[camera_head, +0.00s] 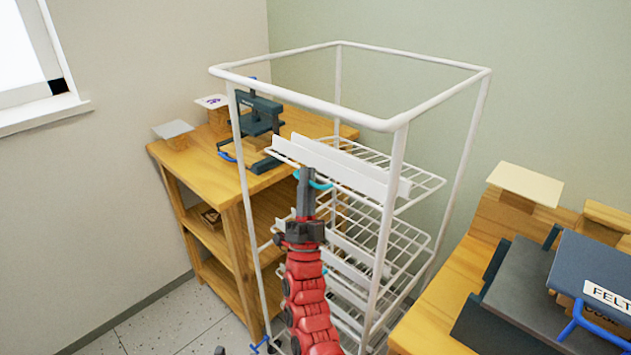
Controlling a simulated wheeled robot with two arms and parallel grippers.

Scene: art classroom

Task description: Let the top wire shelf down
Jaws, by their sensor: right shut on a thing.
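The top wire shelf (425,182) is a white wire rack with a white front strip, inside a tall white frame (392,200). It lies roughly flat, above several similar shelves. A cyan handle (321,184) hangs under its front strip. My right gripper (305,180), on a red arm from the bottom, is at the front of this shelf and shut on the cyan handle; the fingers hide part of it.
A wooden shelf unit (178,160) with a dark green press (262,125) stands behind left of the frame. At right, a wooden table (440,318) carries a dark board and a box labelled FELT (600,270). Lower wire shelves (350,265) sit close below my gripper.

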